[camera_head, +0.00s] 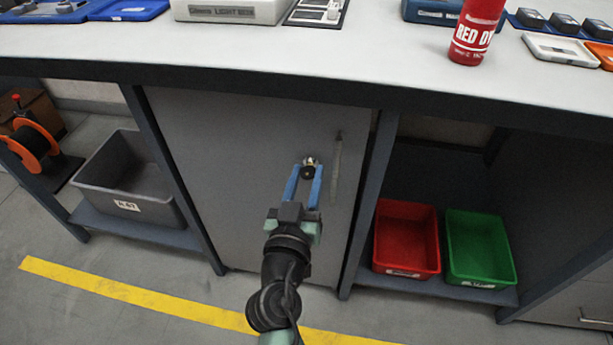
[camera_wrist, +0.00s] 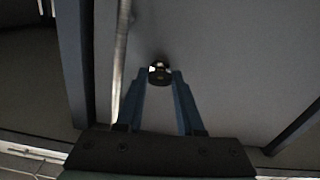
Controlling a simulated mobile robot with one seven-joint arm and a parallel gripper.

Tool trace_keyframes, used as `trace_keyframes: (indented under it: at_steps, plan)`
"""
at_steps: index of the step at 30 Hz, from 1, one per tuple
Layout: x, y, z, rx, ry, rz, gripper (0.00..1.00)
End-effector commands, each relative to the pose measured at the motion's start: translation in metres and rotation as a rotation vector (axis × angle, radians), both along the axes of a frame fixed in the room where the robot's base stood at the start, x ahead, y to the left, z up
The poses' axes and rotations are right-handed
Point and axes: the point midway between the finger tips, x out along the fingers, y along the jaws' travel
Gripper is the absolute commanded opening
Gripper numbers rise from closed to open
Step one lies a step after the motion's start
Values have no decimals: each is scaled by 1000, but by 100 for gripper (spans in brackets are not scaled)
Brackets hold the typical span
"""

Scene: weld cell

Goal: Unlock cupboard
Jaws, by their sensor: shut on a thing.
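The grey cupboard door (camera_head: 235,160) is closed under the workbench. A vertical bar handle (camera_head: 337,165) is on its right side. A small dark and silvery lock piece (camera_head: 309,163), a knob or key, sits left of the handle. My gripper (camera_head: 309,172) reaches up to the door with its blue fingers on either side of this lock piece, shut on it. In the wrist view the lock piece (camera_wrist: 159,74) shows between the fingertips, and the handle (camera_wrist: 120,60) runs beside the left finger. The fingertips hide part of the lock piece.
The white benchtop (camera_head: 370,45) overhangs the door, with a red can (camera_head: 477,30) on it. A grey bin (camera_head: 128,175) stands on the left shelf. Red (camera_head: 406,238) and green (camera_head: 478,246) bins stand on the right shelf. A yellow line (camera_head: 130,297) crosses the floor.

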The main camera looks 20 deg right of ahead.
Motion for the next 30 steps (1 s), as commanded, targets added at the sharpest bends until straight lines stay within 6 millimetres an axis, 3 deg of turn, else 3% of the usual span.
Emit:
trace_keyframes:
  at_steps: [30]
  plan:
    - [0,1,1,-790,533,1,0]
